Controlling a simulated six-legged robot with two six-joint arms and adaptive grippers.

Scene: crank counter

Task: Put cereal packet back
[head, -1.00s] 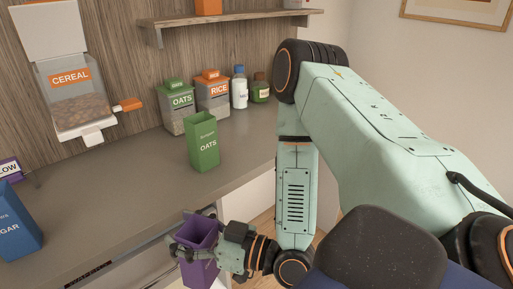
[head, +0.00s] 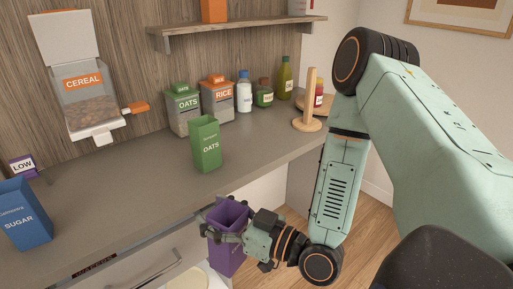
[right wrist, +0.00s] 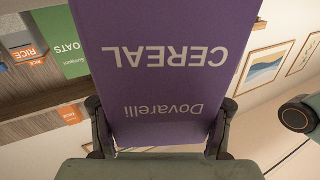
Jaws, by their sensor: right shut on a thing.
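The purple cereal packet (head: 231,217) is held in my right gripper (head: 226,232), in front of the counter's front edge and above an open drawer. In the right wrist view the packet (right wrist: 170,65) fills the middle, its "CEREAL" and "Dovarelli" lettering upside down, with a finger of my right gripper (right wrist: 160,130) on each side. In the head view the packet's top looks open. The clear cereal dispenser (head: 86,97) with an orange handle hangs on the wall at left, its lid raised, with brown cereal inside. My left gripper is not in view.
On the counter (head: 120,185) stand a green oats packet (head: 206,147), a blue sugar packet (head: 22,214), oats (head: 183,110) and rice (head: 217,103) canisters, bottles and a wooden stand (head: 309,105). A shelf (head: 235,31) is above. The counter's front middle is clear.

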